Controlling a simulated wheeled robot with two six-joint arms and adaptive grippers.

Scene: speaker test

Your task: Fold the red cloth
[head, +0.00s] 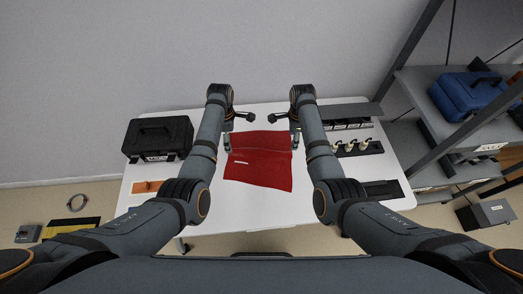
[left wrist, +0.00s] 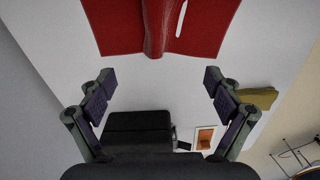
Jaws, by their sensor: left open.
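The red cloth (head: 258,170) lies on the white table (head: 210,215) between my two arms, with a crease across its upper part and a small white strip on it. In the left wrist view the cloth (left wrist: 120,25) is at the top edge, with a raised ridge down its middle. My left gripper (head: 239,131) is open at the cloth's upper left corner; in its wrist view the fingers (left wrist: 160,78) stand wide apart with nothing between them, short of the cloth. My right gripper (head: 284,131) is at the upper right corner, its fingers apart and seemingly empty.
A black case (head: 158,136) and an orange item (head: 147,187) are at the table's left. A black holder with several parts (head: 358,147) and a dark flat item (head: 383,189) are at the right. A shelf with a blue case (head: 468,92) stands beyond the right edge.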

